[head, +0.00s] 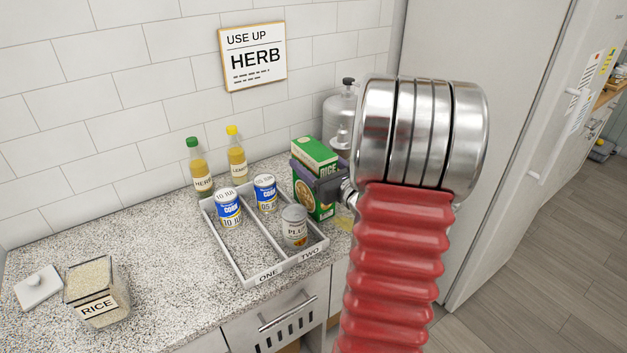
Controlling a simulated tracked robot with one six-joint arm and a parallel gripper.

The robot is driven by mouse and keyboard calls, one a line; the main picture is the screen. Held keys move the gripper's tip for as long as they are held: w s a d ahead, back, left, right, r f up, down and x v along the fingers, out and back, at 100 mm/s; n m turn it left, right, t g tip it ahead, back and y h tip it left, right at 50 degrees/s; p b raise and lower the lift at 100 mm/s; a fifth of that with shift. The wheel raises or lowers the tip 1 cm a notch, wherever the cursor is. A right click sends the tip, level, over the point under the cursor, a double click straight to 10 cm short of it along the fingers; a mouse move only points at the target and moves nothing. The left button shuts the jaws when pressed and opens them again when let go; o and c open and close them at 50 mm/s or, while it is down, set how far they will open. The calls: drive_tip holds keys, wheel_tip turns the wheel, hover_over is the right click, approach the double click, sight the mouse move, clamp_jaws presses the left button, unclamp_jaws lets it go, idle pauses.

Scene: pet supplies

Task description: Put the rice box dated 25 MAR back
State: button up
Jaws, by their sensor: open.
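A green rice box (324,204) stands upright on the counter, just right of the tray's far end. It has a white band reading RICE and a bowl picture; I cannot read a date on it. My gripper (316,180) is open at the upper part of this box, with dark fingers at its sides; I cannot tell whether they touch it. My wrist and red sleeved arm hide what lies right of the box. A clear open container (97,303) of grain labelled RICE stands at the front left, its white lid (38,287) beside it.
A white tray (254,277) has lanes marked ONE and TWO. A corn can (229,208) stands in ONE; another (265,194) and a plum can (295,228) stand in TWO. Two bottles (200,170) (237,160) stand behind. A sign (252,56) reads USE UP HERB. The left counter is mostly clear.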

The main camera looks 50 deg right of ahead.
clamp_jaws()
idle(0.8)
